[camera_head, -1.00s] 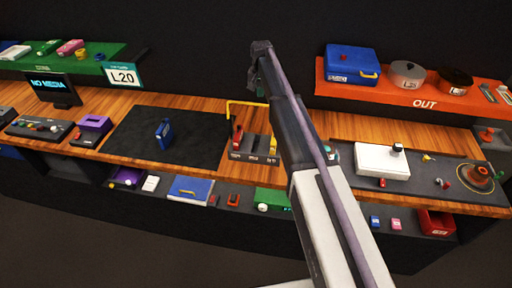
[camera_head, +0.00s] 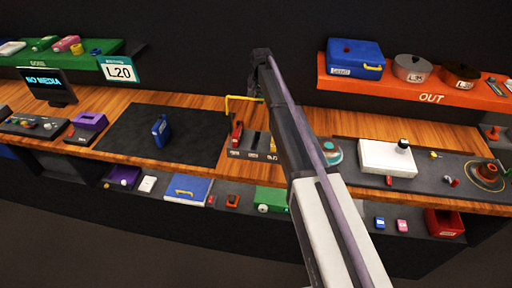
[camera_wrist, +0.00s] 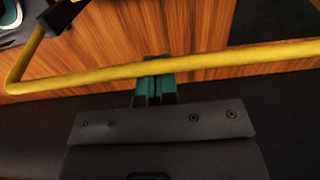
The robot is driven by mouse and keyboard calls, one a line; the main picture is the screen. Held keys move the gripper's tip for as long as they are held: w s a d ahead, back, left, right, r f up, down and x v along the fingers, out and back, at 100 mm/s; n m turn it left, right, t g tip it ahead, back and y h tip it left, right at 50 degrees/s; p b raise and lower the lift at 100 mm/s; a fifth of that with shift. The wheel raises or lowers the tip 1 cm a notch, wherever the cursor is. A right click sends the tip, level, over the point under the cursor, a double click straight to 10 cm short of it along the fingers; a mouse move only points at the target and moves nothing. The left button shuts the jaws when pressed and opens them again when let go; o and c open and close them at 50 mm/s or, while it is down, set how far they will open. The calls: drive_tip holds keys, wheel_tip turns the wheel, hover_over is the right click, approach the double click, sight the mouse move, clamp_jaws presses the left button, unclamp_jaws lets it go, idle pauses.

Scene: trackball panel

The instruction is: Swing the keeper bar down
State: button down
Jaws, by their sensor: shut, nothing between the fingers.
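The keeper bar looks to be the yellow bar (camera_head: 244,98) standing raised at the back of a small dark panel (camera_head: 246,154) in the head view. In the wrist view the yellow bar (camera_wrist: 210,62) runs across the picture and bends at the far left. My gripper (camera_wrist: 155,80) is shut and empty, with its teal fingertips at the bar. The bar crosses in front of the fingertips in that view; I cannot tell if they touch. In the head view my arm hides the panel's right side, and I cannot make out the fingertips.
A red lever (camera_head: 237,133) stands on the panel. A blue upright object (camera_head: 161,131) is on the black mat (camera_head: 125,140) to the left. A teal trackball (camera_head: 332,152) and white box (camera_head: 387,158) lie to the right. An orange shelf (camera_head: 385,93) is behind.

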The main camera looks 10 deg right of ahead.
drive_tip(key=shift+s, duration=0.1)
drive_tip(key=s+a, duration=0.3)
drive_tip(key=s, duration=0.7)
drive_tip(key=shift+s+a, duration=0.15)
drive_tip(key=shift+a, duration=0.2)
idle(1.1)
wheel_tip(320, 180, up, 8)
drive_tip(key=p, duration=0.8)
idle(0.7)
